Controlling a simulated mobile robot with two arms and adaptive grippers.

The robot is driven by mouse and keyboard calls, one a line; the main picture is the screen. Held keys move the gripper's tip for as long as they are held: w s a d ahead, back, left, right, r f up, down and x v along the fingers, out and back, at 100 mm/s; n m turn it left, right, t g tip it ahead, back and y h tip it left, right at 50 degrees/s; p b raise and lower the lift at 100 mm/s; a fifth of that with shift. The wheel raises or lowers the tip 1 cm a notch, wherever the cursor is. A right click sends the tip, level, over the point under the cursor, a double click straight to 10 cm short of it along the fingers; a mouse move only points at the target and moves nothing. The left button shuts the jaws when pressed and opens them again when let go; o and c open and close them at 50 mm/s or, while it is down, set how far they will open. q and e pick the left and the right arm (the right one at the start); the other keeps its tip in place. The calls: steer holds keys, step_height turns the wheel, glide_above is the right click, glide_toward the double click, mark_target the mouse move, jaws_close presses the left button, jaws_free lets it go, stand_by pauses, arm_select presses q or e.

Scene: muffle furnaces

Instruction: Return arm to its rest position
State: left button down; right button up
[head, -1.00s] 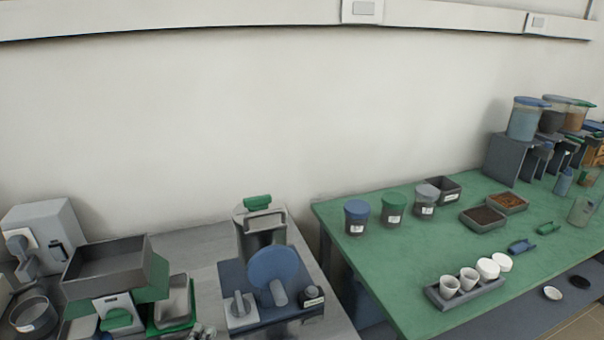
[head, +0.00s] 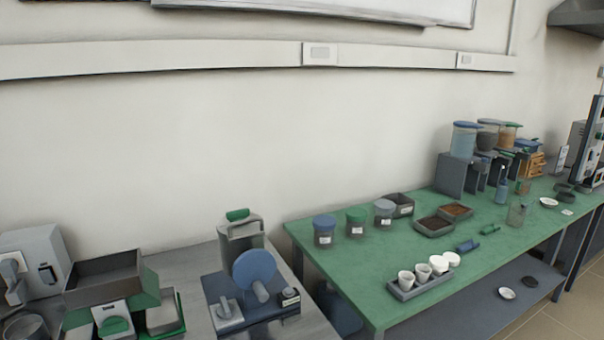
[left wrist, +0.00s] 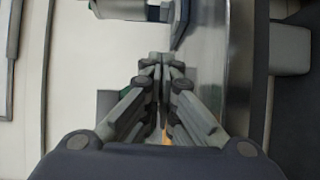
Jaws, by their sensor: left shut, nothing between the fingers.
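My left gripper (left wrist: 162,75) shows in the left wrist view with its two fingers together, shut and empty. A pale wall or panel fills the left of that view, and a grey metallic surface (left wrist: 213,75) lies to the right of the fingers. The fingers appear apart from the things around them, though the exact gap cannot be told. Neither of my arms shows in the head view, and my right gripper is in no view.
A green table (head: 400,250) bears jars, a rack of white cups (head: 420,285) and trays of dark material. A grey bench (head: 195,265) at left bears a device with a blue disc (head: 254,270) and a grey open box (head: 103,278). Shelf space below the green table looks mostly clear.

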arm_select(q)
steer(key=s+d+f+m+g+h, duration=0.2)
steer(key=s+d+m+g+h, duration=0.15)
steer(key=d+m, duration=0.3)
steer(key=s+d+f+m+g+h, duration=0.2)
steer(key=s+d+m+g, duration=0.2)
steer(key=d+m, duration=0.3)
steer(key=s+a+f+m+g+y, duration=0.2)
steer(key=s+a+m+g+y, duration=0.15)
steer(key=s, duration=0.45)
steer(key=s+a+f+m+g+y, duration=0.1)
steer(key=s+a+m+g+y, duration=0.2)
steer(key=s, duration=0.4)
step_height(320, 180, down, 26)
steer(key=s+g, duration=0.2)
steer(key=s+a+f+g, duration=0.1)
steer(key=s+a+f, duration=0.2)
steer(key=s+f, duration=1.3)
steer(key=shift+s, duration=0.3)
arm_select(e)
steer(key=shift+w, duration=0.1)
